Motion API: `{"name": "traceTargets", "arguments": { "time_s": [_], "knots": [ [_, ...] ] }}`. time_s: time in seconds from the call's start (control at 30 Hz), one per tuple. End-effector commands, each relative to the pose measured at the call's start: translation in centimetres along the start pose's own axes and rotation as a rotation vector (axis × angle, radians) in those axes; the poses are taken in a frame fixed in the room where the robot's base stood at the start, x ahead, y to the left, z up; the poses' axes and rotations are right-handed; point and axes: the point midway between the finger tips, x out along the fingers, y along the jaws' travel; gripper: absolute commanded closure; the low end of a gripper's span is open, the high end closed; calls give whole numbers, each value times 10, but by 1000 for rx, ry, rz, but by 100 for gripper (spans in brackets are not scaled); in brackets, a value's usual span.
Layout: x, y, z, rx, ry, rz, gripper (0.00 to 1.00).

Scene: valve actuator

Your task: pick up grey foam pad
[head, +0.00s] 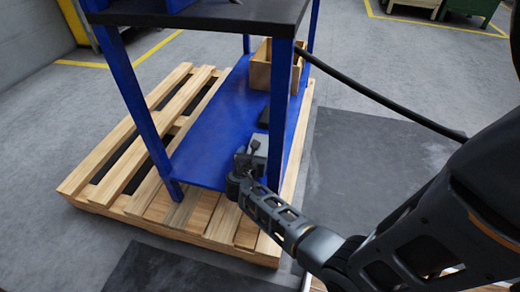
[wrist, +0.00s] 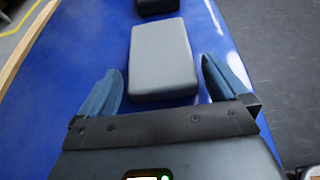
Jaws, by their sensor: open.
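The grey foam pad (wrist: 162,58) is a rounded rectangular block lying flat on the blue shelf (wrist: 75,50) in the wrist view. My gripper (wrist: 160,68) is open, with its two blue-grey fingers spread left and right of the pad's near end. The fingers look apart from the pad, and nothing is between them and held. In the head view my gripper (head: 248,165) is at the near right part of the blue lower shelf (head: 212,135), where my wrist hides much of the pad's surroundings.
A dark block (wrist: 157,6) lies just beyond the pad. A wooden box (head: 259,75) stands farther back on the shelf. A blue table leg (head: 280,110) rises close to my gripper, under the dark tabletop (head: 215,18). A wooden pallet (head: 120,165) lies beneath. The shelf's left part is clear.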

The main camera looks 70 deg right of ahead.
Motion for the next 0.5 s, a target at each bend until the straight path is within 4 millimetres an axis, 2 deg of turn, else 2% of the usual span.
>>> {"name": "traceTargets", "arguments": {
  "time_s": [0.1,0.2,0.43,0.5],
  "knots": [
    [21,0,-3,2,-1,-2,0],
    [29,0,-2,1,0,-1,0],
    [30,0,-1,1,1,0,0],
    [30,0,-1,1,1,0,7]
  ]
}}
